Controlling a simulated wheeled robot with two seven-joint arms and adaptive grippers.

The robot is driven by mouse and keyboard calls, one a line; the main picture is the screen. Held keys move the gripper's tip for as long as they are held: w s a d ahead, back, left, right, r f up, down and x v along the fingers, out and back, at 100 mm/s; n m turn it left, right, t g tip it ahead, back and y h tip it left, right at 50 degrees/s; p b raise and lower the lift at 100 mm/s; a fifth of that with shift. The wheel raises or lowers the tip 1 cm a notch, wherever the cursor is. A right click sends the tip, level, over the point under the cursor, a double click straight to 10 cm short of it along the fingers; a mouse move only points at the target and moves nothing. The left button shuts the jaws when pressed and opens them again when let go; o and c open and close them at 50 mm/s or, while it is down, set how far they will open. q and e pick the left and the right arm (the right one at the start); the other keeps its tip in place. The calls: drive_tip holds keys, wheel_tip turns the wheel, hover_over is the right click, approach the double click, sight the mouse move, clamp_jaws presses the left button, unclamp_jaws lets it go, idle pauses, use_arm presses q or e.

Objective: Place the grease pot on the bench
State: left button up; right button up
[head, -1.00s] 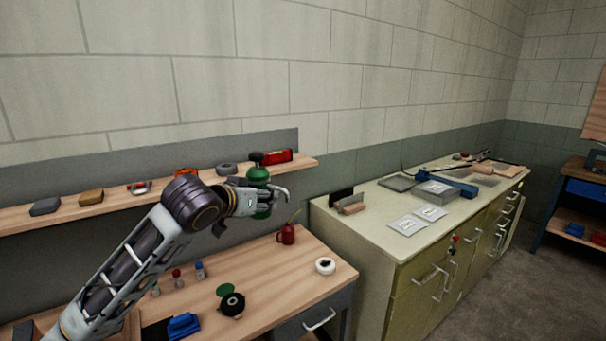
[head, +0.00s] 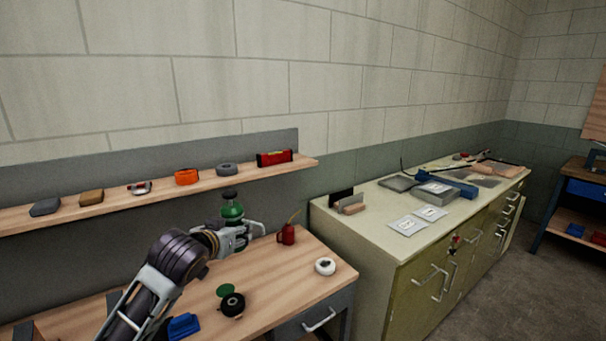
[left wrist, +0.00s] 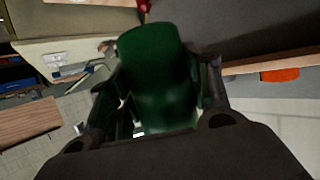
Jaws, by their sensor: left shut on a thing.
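The grease pot (head: 232,211) is green with a dark top. It is upright in my left gripper (head: 236,236), low over the back part of the wooden bench (head: 283,278). My left gripper is shut on the pot; in the left wrist view the green pot (left wrist: 160,70) fills the space between the fingers. The gripper hides the pot's lower part, so I cannot tell whether its base touches the bench. My right gripper is not in view.
A red oil can (head: 287,234) stands just right of the pot. A white roll (head: 325,266), a black round item (head: 232,304) and a blue tool (head: 184,326) lie on the bench. The wall shelf (head: 210,181) runs behind. Bare wood lies between them.

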use_arm(q)
drive_tip(key=s+a+f, duration=0.1)
drive_tip(key=s+f, duration=0.3)
drive_tip(key=f, duration=0.5)
drive_tip(key=s+a+f+n+y, duration=0.1)
drive_tip(key=s+f, duration=0.4)
drive_tip(key=f, duration=0.5)
drive_tip(key=s+a+f+y, duration=0.1)
drive_tip(key=s+f, duration=0.3)
drive_tip(key=f, duration=0.5)
drive_tip(key=shift+s+a+f+n, duration=0.15)
drive_tip(key=shift+a+n, duration=0.25)
drive_tip(key=shift+a, duration=0.15)
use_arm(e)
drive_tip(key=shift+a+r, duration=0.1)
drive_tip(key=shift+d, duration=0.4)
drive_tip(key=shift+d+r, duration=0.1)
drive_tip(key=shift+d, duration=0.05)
